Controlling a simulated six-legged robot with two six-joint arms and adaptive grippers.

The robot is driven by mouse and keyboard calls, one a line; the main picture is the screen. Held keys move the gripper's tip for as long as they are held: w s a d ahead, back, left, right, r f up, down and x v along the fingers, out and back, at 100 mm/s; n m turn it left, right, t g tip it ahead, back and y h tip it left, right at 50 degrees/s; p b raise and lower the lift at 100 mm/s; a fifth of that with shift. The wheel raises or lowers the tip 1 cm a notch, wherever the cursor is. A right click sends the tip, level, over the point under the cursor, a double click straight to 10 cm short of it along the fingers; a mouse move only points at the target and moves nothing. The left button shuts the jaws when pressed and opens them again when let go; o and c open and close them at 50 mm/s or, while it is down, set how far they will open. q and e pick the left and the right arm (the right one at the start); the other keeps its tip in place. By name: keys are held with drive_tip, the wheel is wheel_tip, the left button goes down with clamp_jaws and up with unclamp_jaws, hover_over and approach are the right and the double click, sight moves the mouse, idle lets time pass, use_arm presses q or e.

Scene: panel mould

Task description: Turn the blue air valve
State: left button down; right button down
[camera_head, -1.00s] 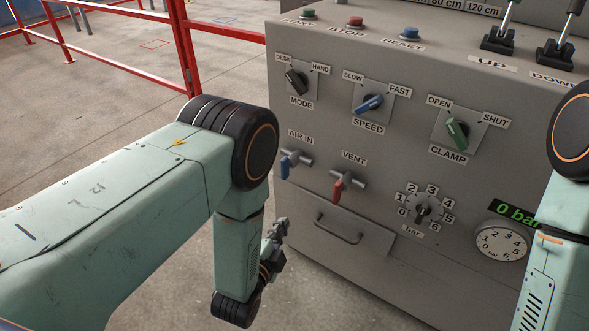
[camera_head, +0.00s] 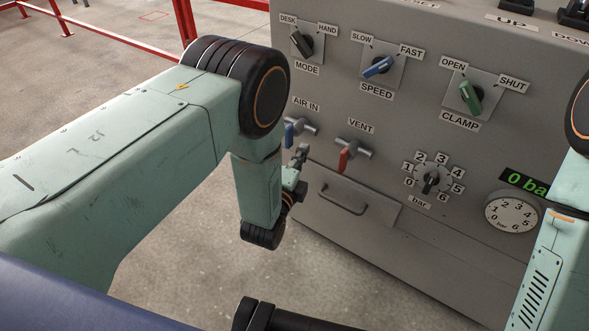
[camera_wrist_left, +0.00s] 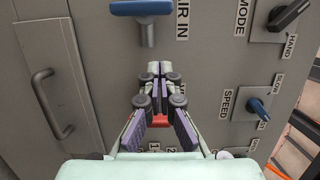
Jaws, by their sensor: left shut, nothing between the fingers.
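The blue air valve (camera_head: 290,134) sits under the AIR IN label on the grey panel. Its blue lever hangs down from a grey stub pipe. My left gripper (camera_head: 300,156) is just below and right of the lever in the head view. In the left wrist view its fingers (camera_wrist_left: 160,68) are closed together and empty, apart from the blue lever in the picture. My right arm shows at the right edge, but its gripper is out of view.
The red VENT valve (camera_head: 344,160) is right of the blue one; part of its red lever (camera_wrist_left: 160,121) shows behind my fingers. A drawer handle (camera_head: 343,199) sticks out below. The mode, speed and clamp knobs are above. Red railing (camera_head: 110,10) stands behind left.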

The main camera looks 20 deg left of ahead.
sight(292, 141)
use_arm(q)
drive_tip(key=w+a+b, duration=0.2)
drive_tip(key=w+a, duration=0.1)
drive_tip(key=w, duration=0.1)
drive_tip(key=shift+a, duration=0.25)
